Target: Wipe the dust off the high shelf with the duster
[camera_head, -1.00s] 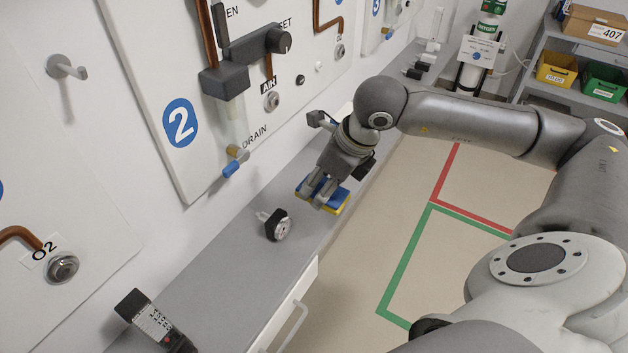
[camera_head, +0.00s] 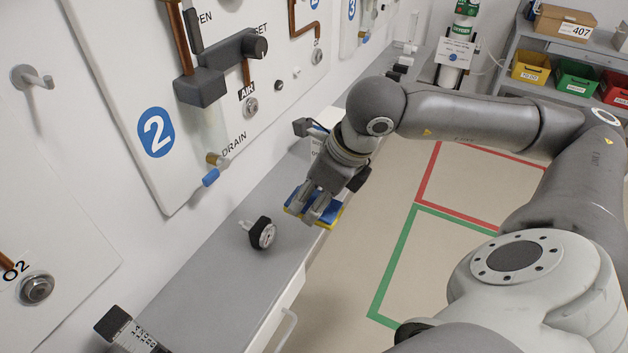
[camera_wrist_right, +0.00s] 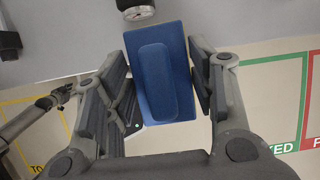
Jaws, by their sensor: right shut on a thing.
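The duster is a blue block with a yellow underside (camera_head: 331,220), at the outer edge of the long grey shelf (camera_head: 215,273) along the wall. My right gripper (camera_head: 312,205) points down and is shut on it. In the right wrist view the blue top of the duster (camera_wrist_right: 157,70) lies between the fingers of my right gripper (camera_wrist_right: 163,88). I cannot tell whether its underside touches the shelf. No dust can be made out. A grey arm with a dark end (camera_wrist_right: 62,95) shows small at the left of the wrist view; its jaws are too small to read.
A round gauge (camera_head: 263,233) stands on the shelf just left of the duster. A black device (camera_head: 130,331) lies nearer. Wall panel 2 (camera_head: 156,132) has valves and a blue-tipped drain (camera_head: 211,177) above the shelf. Open floor with coloured lines (camera_head: 450,235) lies to the right.

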